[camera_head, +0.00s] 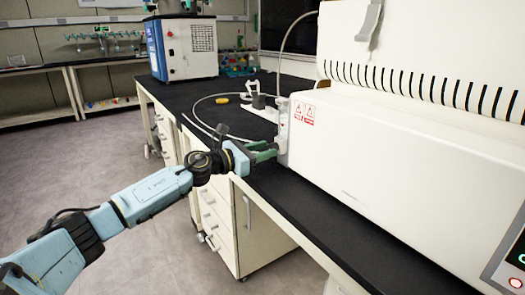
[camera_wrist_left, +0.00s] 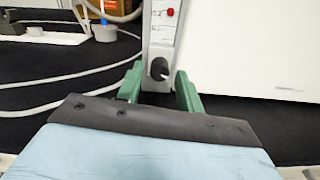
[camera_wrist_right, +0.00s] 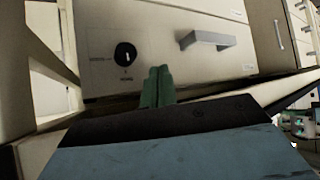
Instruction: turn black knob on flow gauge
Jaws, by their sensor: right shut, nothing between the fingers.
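The flow gauge is a clear upright panel with a red mark and scale, on the left end of the white machine; it shows in the left wrist view (camera_wrist_left: 164,30) and the head view (camera_head: 283,122). Its black knob (camera_wrist_left: 159,69) is at the gauge's lower end. My left gripper (camera_wrist_left: 159,82) is open, its green fingers on either side of the knob in the picture. I cannot tell whether they touch it. In the head view my left gripper (camera_head: 266,152) reaches the gauge's base. My right gripper (camera_wrist_right: 158,72) is shut and empty.
The white machine (camera_head: 400,130) stands on the black bench (camera_head: 330,225), right of the gauge. Pale tubing (camera_head: 203,117) and a yellow object (camera_head: 222,100) lie behind the gauge. Drawers with a handle (camera_wrist_right: 208,40) and a black dial (camera_wrist_right: 125,54) face my right gripper.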

